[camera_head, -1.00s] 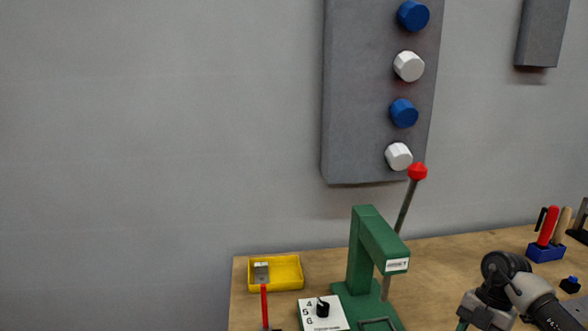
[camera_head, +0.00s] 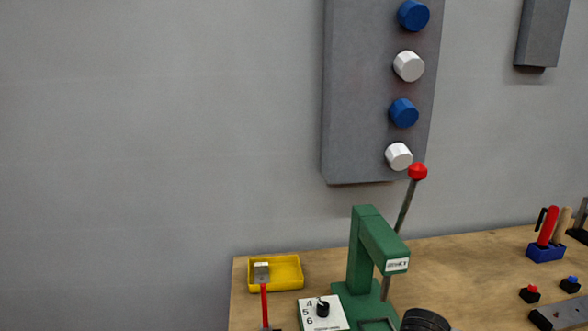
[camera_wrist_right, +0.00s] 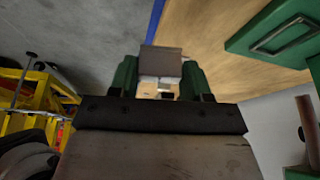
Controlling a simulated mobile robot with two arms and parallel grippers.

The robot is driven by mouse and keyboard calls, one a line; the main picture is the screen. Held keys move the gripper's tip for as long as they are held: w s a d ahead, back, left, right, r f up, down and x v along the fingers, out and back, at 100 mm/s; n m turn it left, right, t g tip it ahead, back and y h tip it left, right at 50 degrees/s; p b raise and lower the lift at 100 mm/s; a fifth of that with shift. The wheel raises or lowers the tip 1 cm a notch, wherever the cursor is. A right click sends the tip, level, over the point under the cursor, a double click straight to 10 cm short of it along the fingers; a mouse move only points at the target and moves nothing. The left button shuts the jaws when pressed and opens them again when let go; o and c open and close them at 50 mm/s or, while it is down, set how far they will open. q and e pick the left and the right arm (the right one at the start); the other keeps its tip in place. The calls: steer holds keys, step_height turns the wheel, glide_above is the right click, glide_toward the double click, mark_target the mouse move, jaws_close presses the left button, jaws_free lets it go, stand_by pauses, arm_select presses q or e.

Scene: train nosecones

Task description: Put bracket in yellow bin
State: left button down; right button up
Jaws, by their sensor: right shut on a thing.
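The yellow bin (camera_head: 289,274) stands at the back left corner of the workbench. The grey head of a red-handled tool (camera_head: 264,300) overlaps the bin's left part in the head view. In the right wrist view my right gripper (camera_wrist_right: 160,85) has its green fingers shut on a grey-brown block-like piece (camera_wrist_right: 160,60), which looks like the bracket. Its lower part is hidden between the fingers. The held piece appears near the blue-trimmed bench edge. In the head view the right gripper is out of frame, and only a dark part of my arm shows at the bottom. My left gripper is not in view.
A green press (camera_head: 362,250) with a red-knobbed lever and a white numbered plate (camera_head: 323,313) stand right of the bin. Red and blue button boxes and a blue tool holder (camera_head: 545,252) are at the right. A yellow frame (camera_wrist_right: 40,95) stands on the floor in the wrist view.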

steer(key=s+a+r+n+t+y, duration=0.1)
steer(key=s+a+n+t+y, duration=0.2)
steer(key=n, duration=1.1)
steer(key=s+a+y, duration=0.1)
steer(key=s+a, duration=0.1)
steer(key=s, duration=0.1)
steer(key=shift+a+r+n, duration=0.2)
steer(key=shift+r+n, duration=0.1)
steer(key=shift+r, duration=0.1)
steer(key=shift+d, duration=0.1)
